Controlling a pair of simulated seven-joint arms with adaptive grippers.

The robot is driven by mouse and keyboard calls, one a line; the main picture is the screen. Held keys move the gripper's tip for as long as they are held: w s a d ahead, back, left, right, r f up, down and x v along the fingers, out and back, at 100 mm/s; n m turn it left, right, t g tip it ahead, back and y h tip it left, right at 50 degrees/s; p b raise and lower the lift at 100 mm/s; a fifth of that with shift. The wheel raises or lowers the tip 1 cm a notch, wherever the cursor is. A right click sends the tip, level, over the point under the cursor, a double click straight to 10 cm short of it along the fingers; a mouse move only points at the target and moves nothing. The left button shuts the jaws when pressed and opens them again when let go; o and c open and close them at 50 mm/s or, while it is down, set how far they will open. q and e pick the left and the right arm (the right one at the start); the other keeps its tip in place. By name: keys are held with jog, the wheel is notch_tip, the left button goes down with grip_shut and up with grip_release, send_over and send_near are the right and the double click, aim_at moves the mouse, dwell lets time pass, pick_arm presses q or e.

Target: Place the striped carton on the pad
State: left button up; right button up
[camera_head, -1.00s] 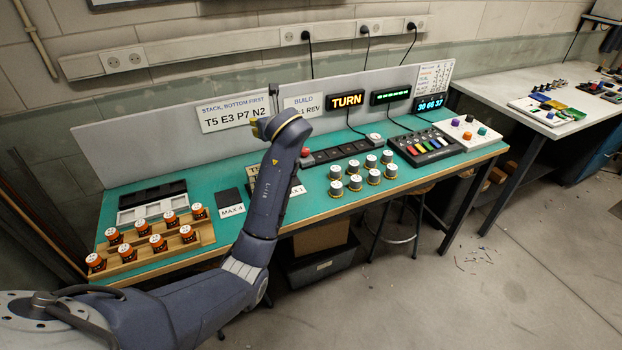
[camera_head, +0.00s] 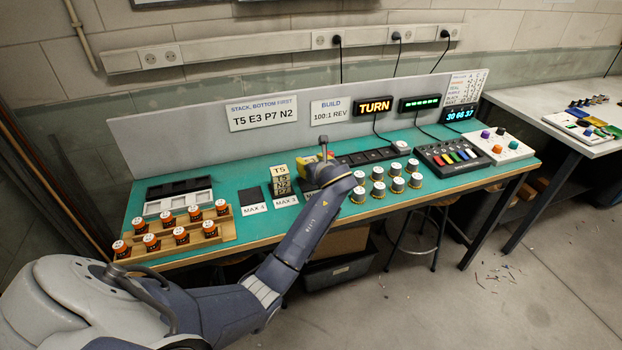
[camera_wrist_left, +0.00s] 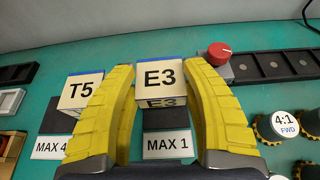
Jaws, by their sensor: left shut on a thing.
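My left gripper (camera_head: 312,166) is shut on a carton labelled E3 (camera_wrist_left: 161,76), held between its yellow fingers in the wrist view. I cannot make out clear stripes on it. A dark pad (camera_wrist_left: 165,119) with a MAX 1 card shows below the held carton in that view; whether they touch I cannot tell. A carton labelled T5 (camera_wrist_left: 82,91) stands left of the gripper, near a second dark pad (camera_wrist_left: 56,121) with a MAX 4 card. In the head view T5 (camera_head: 280,171) stands left of the gripper. My right gripper is not seen.
Several white-topped gear jars (camera_head: 378,188) stand right of my arm. A red knob (camera_wrist_left: 218,54) sits just beyond the gripper. Green bench surface is free between the MAX 4 pad and the rack.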

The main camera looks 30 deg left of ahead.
pick_arm(q)
jog(key=shift+f, duration=3.25)
jog(key=shift+f, duration=0.15)
jog(key=o, duration=1.1)
jog(key=shift+o, duration=0.2)
jog(key=shift+s+d+r, duration=0.1)
jog(key=shift+d+r, duration=0.05)
jog(key=shift+r, duration=0.05)
jog(key=v, duration=1.1)
jog(key=shift+s+d+r, duration=0.2)
